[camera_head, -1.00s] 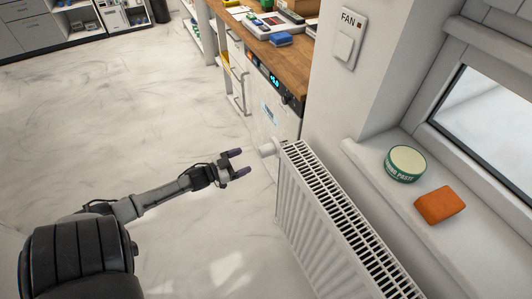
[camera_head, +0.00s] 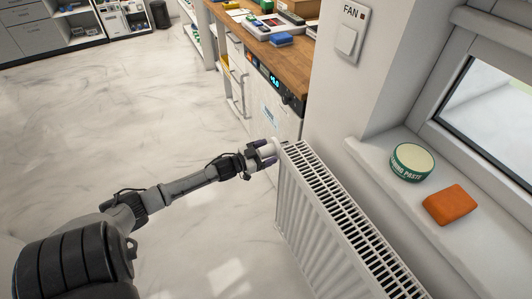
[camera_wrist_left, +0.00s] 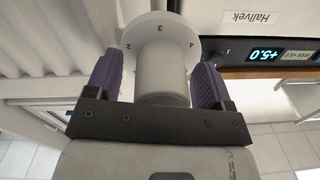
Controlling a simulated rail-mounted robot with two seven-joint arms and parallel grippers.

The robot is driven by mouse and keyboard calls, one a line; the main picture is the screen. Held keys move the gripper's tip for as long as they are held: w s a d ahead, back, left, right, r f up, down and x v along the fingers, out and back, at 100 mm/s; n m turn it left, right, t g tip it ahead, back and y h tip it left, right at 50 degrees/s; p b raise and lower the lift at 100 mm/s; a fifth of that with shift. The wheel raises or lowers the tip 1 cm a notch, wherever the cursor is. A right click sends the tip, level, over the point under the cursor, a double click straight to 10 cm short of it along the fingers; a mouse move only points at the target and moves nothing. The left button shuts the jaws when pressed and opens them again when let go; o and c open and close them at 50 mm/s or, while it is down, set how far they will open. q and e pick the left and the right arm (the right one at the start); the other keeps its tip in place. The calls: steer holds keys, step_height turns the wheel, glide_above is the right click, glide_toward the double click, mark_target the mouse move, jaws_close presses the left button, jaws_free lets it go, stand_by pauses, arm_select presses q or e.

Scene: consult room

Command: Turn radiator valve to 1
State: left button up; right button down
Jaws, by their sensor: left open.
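In the wrist view the fingers (camera_wrist_left: 158,82) flank the knob with small gaps showing. My right gripper is not in view.
A wooden counter (camera_head: 278,50) with an appliance and lit display (camera_head: 275,80) stands behind the radiator. A windowsill at right holds a green tin (camera_head: 411,163) and an orange sponge (camera_head: 450,205). The floor (camera_head: 110,120) at left is clear.

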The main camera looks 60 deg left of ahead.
arm_select(q)
steer(key=c, duration=0.9)
steer(key=shift+r, duration=0.1)
steer(key=m+p, duration=0.2)
steer(key=shift+a+r+m, duration=0.1)
steer(key=shift+m, duration=0.2)
steer(key=m+p, duration=0.1)
steer(key=m, duration=0.1)
steer(key=shift+m, duration=0.4)
steer(key=m+p, duration=0.1)
steer(key=m, duration=0.2)
steer(key=shift+m, duration=1.7)
